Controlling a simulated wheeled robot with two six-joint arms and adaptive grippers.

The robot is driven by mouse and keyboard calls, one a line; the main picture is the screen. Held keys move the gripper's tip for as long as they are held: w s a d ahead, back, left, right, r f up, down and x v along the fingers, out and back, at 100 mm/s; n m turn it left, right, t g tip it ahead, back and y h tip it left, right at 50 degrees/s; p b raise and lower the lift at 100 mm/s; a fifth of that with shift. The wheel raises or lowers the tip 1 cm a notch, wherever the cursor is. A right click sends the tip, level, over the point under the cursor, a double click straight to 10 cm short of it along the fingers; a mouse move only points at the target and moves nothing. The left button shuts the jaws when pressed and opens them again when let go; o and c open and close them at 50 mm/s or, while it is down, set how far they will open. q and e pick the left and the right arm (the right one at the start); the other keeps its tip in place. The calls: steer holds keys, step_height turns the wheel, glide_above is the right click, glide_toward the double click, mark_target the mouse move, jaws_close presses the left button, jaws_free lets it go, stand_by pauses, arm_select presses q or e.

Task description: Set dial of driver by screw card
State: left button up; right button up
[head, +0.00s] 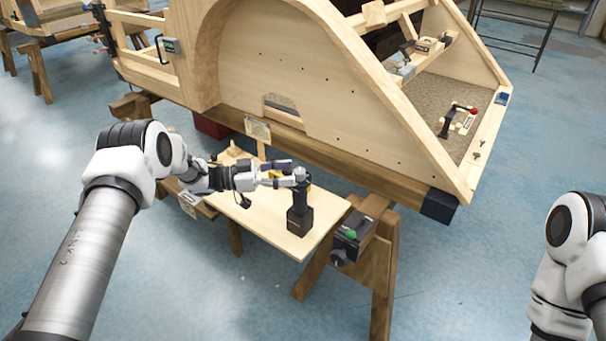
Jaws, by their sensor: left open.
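The driver (300,214) stands upright on the light wooden board, black at its handle and base with a grey top. My left gripper (287,175) is at the top of the driver, with its open fingers pointing right at the driver's head. I cannot tell whether they touch it. The dial is too small or hidden to make out. A pale card (257,130) with small markings, perhaps the screw card, is fixed at the frame's lower beam behind the gripper. Its text is not readable. My right gripper is out of view; only my right arm shows at the right edge.
The board (262,220) is low and mostly clear in front. The large wooden bodyframe (300,90) rises close behind. A red box (211,125) is under it.

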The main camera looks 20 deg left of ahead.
mark_target(299, 170)
arm_select(q)
steer(key=x, duration=0.3)
steer(key=shift+w+d+r, duration=0.1)
steer(key=shift+d, duration=0.3)
steer(key=shift+c, duration=0.3)
jaws_close()
